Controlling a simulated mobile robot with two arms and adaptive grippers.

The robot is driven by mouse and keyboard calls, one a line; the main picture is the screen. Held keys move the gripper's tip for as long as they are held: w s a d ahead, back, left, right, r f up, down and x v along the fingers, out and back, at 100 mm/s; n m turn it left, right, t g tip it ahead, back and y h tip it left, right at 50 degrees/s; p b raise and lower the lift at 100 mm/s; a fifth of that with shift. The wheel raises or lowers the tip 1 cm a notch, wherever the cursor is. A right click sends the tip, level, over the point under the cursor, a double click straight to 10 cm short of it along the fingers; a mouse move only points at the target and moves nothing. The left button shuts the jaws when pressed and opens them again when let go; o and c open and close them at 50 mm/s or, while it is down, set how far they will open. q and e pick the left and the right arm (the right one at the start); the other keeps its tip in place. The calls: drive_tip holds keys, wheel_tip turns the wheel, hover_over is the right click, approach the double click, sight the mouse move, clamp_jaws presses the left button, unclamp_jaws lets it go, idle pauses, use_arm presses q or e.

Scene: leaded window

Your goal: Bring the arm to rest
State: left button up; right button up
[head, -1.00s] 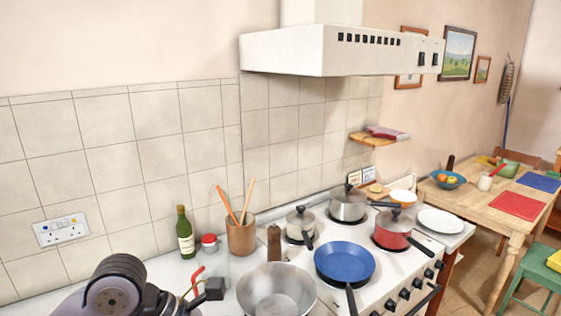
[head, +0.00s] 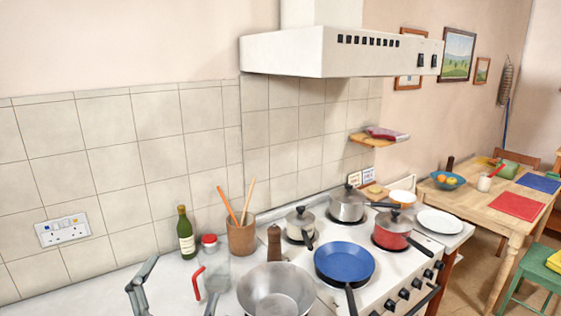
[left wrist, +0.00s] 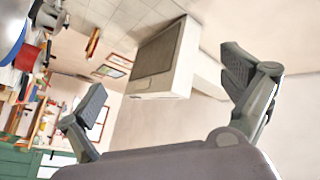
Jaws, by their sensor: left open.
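My left gripper (head: 181,282) is at the bottom left of the head view, low over the white worktop. Its grey fingers stand apart, with nothing visible between them in the left wrist view (left wrist: 162,78). That view looks up and across the room, tilted, with the cooker hood (left wrist: 160,60) beyond the fingers. My right gripper is not in view.
A bent red piece (head: 197,284) shows beside the jar. A steel pan (head: 275,290), pepper mill (head: 274,243), utensil pot (head: 241,236) and green bottle (head: 186,234) stand nearby. The stove with several pots and a blue frying pan (head: 344,262) is to the right. Worktop at left is clear.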

use_arm(q)
drive_tip(key=s+a+f+n+g+y, duration=0.2)
drive_tip(key=s+a+f+n+g, duration=0.15)
drive_tip(key=f, duration=0.55)
drive_tip(key=s+a+f+n+g+y, duration=0.25)
drive_tip(key=f+g, duration=0.25)
drive_tip(key=f, duration=0.4)
drive_tip(key=s+d+f+n+g+h, duration=0.25)
drive_tip(key=s+f+g, duration=0.65)
drive_tip(key=s+f, duration=0.65)
drive_tip(key=s+f+b, duration=0.2)
drive_tip(key=f+b, duration=0.1)
drive_tip(key=f, duration=1.2)
drive_tip(key=s+f+b, duration=0.2)
drive_tip(key=f+b, duration=0.1)
drive_tip(key=f, duration=1.3)
drive_tip(key=s+a+f+m+g+b, duration=0.1)
drive_tip(key=s+a+f+g+b, duration=0.1)
drive_tip(key=s+f, duration=1.4)
wheel_tip(320, 180, down, 3)
drive_tip(key=shift+a+r+y+b, duration=0.25)
drive_tip(key=shift+a+b, duration=0.2)
drive_tip(key=shift+b, duration=0.55)
